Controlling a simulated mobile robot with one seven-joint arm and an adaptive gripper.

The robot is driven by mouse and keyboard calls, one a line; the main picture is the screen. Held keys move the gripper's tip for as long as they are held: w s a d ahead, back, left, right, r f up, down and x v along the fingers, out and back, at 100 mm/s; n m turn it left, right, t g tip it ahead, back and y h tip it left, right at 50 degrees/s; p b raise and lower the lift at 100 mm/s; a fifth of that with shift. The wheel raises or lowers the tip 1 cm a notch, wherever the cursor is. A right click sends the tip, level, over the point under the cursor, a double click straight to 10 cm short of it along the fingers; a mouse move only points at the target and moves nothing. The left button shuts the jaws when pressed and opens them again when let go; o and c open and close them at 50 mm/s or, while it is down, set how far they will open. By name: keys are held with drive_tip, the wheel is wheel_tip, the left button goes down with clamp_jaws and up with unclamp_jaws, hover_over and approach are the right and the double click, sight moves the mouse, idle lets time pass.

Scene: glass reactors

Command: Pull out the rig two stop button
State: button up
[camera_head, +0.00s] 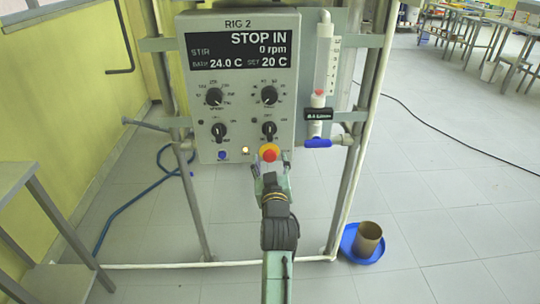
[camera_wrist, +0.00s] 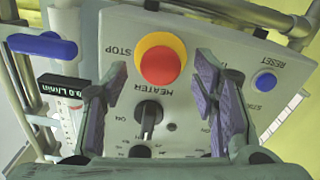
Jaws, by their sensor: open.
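The rig two stop button is a red mushroom head on a yellow collar (camera_head: 269,153), low on the grey RIG 2 control box (camera_head: 205,110). The display (camera_head: 240,50) reads STOP IN and 0 rpm. In the wrist view, which is upside down, the stop button (camera_wrist: 160,65) shows whole beside the word STOP. My gripper (camera_head: 270,168) is open in front of the button, with one finger to each side. In the wrist view my gripper's fingers (camera_wrist: 160,76) are spread wider than the red head. I cannot tell whether they touch it.
A lit lamp (camera_head: 245,150) and a blue reset button (camera_head: 222,155) are left of the stop button. Several black knobs (camera_head: 269,95) are above. A blue-handled valve (camera_head: 318,143) is close on the right. A blue tray (camera_head: 350,243) with a pot (camera_head: 368,238) stands on the floor.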

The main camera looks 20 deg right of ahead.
drive_tip(key=shift+x, duration=0.8)
drive_tip(key=shift+c, duration=0.4)
clamp_jaws()
